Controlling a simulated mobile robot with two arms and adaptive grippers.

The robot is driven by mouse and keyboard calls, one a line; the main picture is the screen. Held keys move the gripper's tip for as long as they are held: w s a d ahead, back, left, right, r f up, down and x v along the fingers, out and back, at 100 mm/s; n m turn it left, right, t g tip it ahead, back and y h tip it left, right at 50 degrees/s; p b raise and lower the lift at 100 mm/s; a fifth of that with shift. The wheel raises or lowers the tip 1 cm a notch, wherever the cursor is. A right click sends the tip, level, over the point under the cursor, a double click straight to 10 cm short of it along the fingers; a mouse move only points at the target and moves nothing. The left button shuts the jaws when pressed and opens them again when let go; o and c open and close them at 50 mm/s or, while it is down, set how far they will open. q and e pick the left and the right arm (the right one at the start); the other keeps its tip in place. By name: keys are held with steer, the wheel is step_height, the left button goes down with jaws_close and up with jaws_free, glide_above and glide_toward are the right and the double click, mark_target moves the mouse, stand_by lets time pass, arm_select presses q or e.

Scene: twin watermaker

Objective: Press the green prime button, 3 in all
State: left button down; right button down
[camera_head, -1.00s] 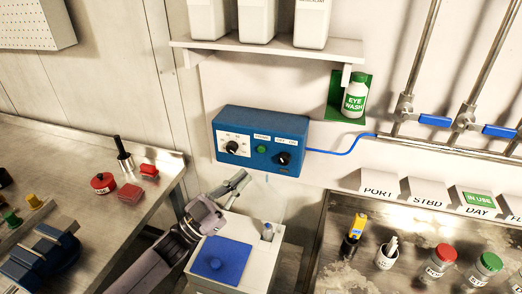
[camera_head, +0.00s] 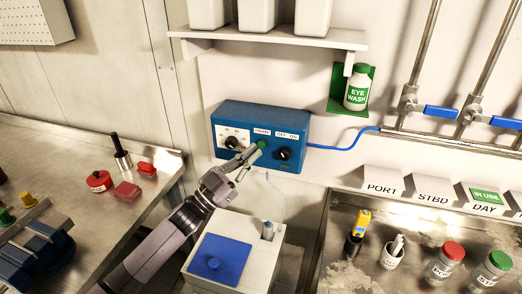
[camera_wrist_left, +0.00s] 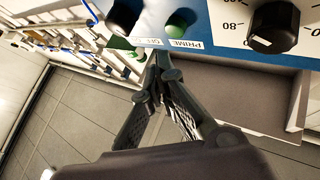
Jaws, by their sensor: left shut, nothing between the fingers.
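The blue control box (camera_head: 232,112) is mounted on the wall, with a green prime button (camera_head: 262,144) between two black knobs. The button also shows in the left wrist view (camera_wrist_left: 181,22), beside its PRIME label. My left gripper (camera_head: 255,150) is shut and empty, its fingertips at the box's front right by the button, partly overlapping it in the head view. In the left wrist view the closed fingertips (camera_wrist_left: 159,57) are close to the PRIME label; whether they touch the button I cannot tell. My right gripper is not in view.
A black knob (camera_head: 284,154) sits right of the button and another (camera_head: 232,143) left of it. A shelf (camera_head: 275,42) and eye wash bottle (camera_head: 357,91) are above. A white box with a blue pad (camera_head: 219,258) stands below. A blue cable runs right.

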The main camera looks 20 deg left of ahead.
arm_select(q)
steer(key=shift+w, duration=0.55)
stand_by(1.1)
steer(key=shift+w+b, duration=0.3)
steer(key=shift+w, duration=0.1)
steer(key=shift+w, duration=0.45)
stand_by(0.5)
steer(key=shift+s, duration=0.9)
steer(key=shift+p, duration=0.3)
